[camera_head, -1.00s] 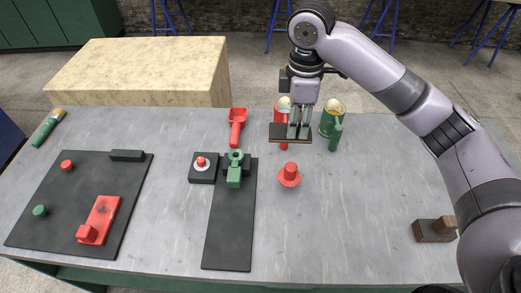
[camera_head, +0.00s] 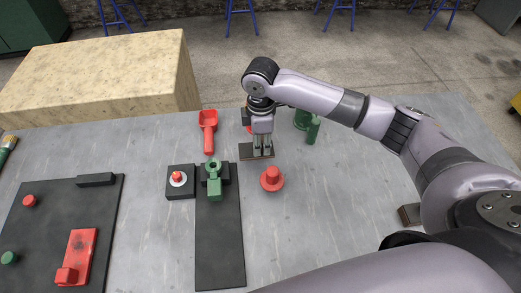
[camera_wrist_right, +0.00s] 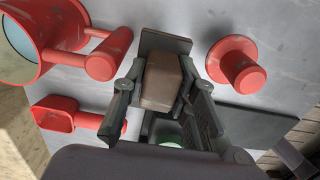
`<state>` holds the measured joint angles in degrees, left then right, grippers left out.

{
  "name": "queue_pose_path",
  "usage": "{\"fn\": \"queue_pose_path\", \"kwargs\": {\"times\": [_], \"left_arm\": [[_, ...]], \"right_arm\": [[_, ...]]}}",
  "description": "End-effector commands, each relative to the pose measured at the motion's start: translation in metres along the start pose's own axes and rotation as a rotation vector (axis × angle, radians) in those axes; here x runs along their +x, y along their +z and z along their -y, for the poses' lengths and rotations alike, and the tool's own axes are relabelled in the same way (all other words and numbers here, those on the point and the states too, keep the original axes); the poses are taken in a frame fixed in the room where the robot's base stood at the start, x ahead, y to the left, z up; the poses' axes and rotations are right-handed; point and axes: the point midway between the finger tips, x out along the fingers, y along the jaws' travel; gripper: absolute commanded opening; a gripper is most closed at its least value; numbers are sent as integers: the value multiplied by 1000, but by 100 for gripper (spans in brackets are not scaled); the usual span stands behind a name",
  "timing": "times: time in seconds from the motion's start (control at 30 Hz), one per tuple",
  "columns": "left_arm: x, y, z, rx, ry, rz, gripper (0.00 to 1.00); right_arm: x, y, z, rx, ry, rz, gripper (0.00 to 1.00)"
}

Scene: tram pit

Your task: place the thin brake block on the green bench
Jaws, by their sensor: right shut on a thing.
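My right gripper (camera_head: 263,146) points down over the grey tabletop. It is shut on the thin brake block (camera_head: 248,152), a brown pad on a dark flat plate. In the right wrist view the brown pad (camera_wrist_right: 162,80) sits between the fingers, with the dark plate (camera_wrist_right: 165,41) beyond. I cannot tell whether the block touches the table. A dark green cabinet or bench (camera_head: 30,24) stands on the floor at the far left, partly out of view. My left gripper is not in view.
A red flanged knob (camera_head: 272,178) stands just in front of the held block. A red scoop (camera_head: 208,130) and a black strip with a green clamp (camera_head: 214,183) are left. Another block (camera_head: 408,215) is partly hidden by my arm.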

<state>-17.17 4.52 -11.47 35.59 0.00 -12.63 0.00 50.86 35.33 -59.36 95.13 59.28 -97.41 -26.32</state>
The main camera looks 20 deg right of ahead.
Motion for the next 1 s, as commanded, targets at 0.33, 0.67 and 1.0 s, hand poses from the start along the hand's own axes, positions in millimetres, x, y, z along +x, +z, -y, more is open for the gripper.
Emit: {"fn": "queue_pose_path", "kwargs": {"times": [0.33, 0.67, 1.0], "left_arm": [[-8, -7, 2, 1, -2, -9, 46], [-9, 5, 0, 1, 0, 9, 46], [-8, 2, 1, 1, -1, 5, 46]], "right_arm": [[40, 0, 0, 1, -2, -1, 0], [52, -1, -1, 0, 2, -2, 0], [55, -1, 0, 0, 1, -1, 35]]}}
